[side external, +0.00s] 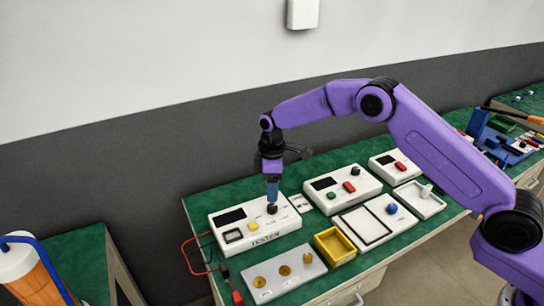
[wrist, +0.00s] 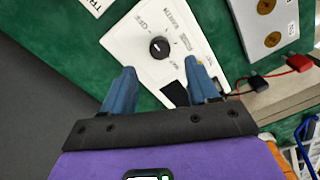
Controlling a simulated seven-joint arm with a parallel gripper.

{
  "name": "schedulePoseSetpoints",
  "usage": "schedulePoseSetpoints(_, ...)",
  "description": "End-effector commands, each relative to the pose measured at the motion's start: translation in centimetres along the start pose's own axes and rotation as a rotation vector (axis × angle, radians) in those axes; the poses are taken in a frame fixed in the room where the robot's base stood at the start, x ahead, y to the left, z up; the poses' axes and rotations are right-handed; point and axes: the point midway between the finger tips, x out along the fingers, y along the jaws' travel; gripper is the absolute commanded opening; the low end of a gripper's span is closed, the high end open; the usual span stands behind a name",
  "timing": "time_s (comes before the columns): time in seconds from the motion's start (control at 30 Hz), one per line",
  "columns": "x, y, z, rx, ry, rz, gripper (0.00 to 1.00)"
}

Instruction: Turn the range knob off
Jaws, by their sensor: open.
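The tester (side external: 262,238) is a white box with a dark screen, a yellow button and a black range knob (side external: 272,209) near its back right corner. In the wrist view the black knob (wrist: 159,49) sits upright on the white face with printed labels around it. An OFF label (wrist: 139,25) is at its upper left. A short white mark shows on the knob. My gripper (wrist: 162,67) is open, one blue finger either side of the knob in the picture. In the side view my gripper (side external: 272,189) points down just above the knob; I cannot tell whether it touches.
Other white instruments, including one with a red switch (side external: 349,187), stand to the right. A yellow tray (side external: 334,246) and a grey plate with brass knobs (side external: 283,274) are in front. Red and black leads (side external: 213,265) lie left of the tester.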

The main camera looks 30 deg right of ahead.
Motion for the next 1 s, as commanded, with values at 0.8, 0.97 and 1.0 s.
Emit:
schedulePoseSetpoints(0.8, -10.8, 0.0, 0.0, -0.001, -0.001, 0.000, 0.59)
schedulePoseSetpoints(0.97, -10.8, 0.0, 0.0, -0.001, -0.001, 0.000, 0.59)
schedulePoseSetpoints(1.0, -10.8, 0.0, 0.0, -0.001, -0.001, 0.000, 0.59)
